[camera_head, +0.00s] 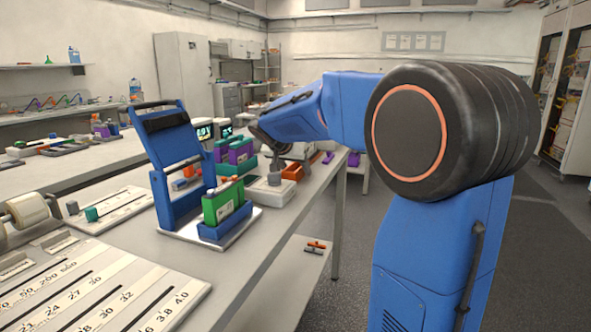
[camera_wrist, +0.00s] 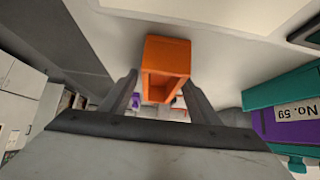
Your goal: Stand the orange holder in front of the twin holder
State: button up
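The orange holder is a hollow box (camera_wrist: 166,55), seen in the wrist view between and beyond the two grey fingertips. In the head view an orange box (camera_head: 292,171) shows on the bench beside my gripper (camera_head: 273,165). In the wrist view my gripper (camera_wrist: 160,82) has its fingers apart, one on each side of the holder, with narrow gaps beside its lower part. Contact at the tips is unclear. A teal holder with purple packs (camera_head: 222,156) stands left of my gripper; its teal edge (camera_wrist: 275,90) also shows at the right in the wrist view. I cannot tell whether this is the twin holder.
A blue holder with a green pack (camera_head: 225,222) stands near the bench edge, beside a tall blue hinged stand (camera_head: 177,150). A white tray (camera_head: 268,194) lies close below my gripper. Slotted gauge boards (camera_head: 90,283) cover the near bench. The bench's right edge is close to the orange box.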

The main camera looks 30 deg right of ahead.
jog(key=shift+r, duration=0.1)
jog(key=v, duration=1.2)
dwell(0.4)
